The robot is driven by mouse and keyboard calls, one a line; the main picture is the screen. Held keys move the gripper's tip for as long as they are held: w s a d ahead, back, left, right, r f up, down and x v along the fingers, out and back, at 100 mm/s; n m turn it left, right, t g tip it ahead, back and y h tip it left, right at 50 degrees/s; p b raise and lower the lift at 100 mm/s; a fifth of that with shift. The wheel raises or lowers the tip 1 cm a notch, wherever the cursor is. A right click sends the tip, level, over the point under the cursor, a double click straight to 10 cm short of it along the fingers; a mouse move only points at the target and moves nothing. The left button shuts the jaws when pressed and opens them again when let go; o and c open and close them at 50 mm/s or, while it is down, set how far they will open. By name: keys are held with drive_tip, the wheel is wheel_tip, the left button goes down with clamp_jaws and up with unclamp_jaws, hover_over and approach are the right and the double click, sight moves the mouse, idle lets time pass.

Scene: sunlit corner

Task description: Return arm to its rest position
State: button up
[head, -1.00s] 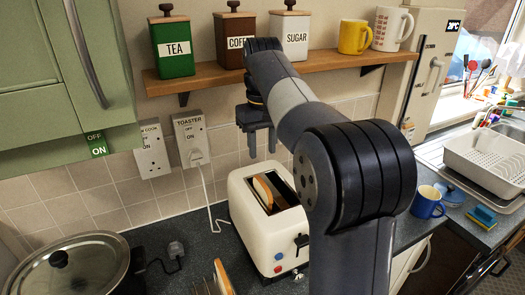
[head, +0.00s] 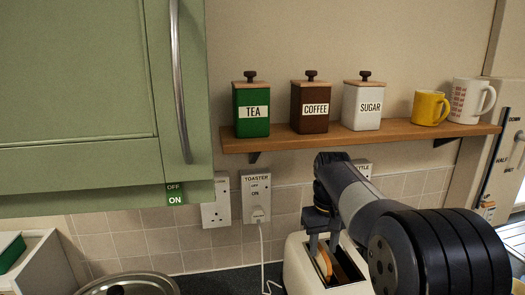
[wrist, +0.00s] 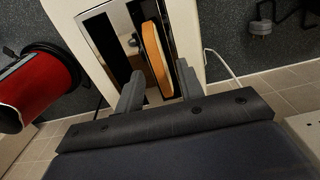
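My gripper (head: 324,250) is over the cream toaster (head: 296,268), at the lower middle of the head view. In the wrist view its two fingers (wrist: 160,92) are apart, with nothing held between them. A bread slice (wrist: 155,58) stands in one toaster slot beyond the fingertips. The other slot (wrist: 100,50) looks dark and empty. The slice also shows just behind the fingers in the head view (head: 325,264). My arm reaches in from the lower right and hides part of the toaster.
A wooden shelf (head: 400,140) above holds tea (head: 252,118), coffee (head: 310,115) and sugar (head: 362,105) tins and two mugs. A green cupboard (head: 80,90) hangs at left. A pan lid (head: 130,286) is below it. A red cylindrical object (wrist: 40,85) is left in the wrist view.

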drive_tip(key=shift+r+p, duration=0.15)
drive_tip(key=shift+p, duration=0.45)
drive_tip(key=shift+r+p, duration=0.3)
drive_tip(key=shift+r, duration=0.35)
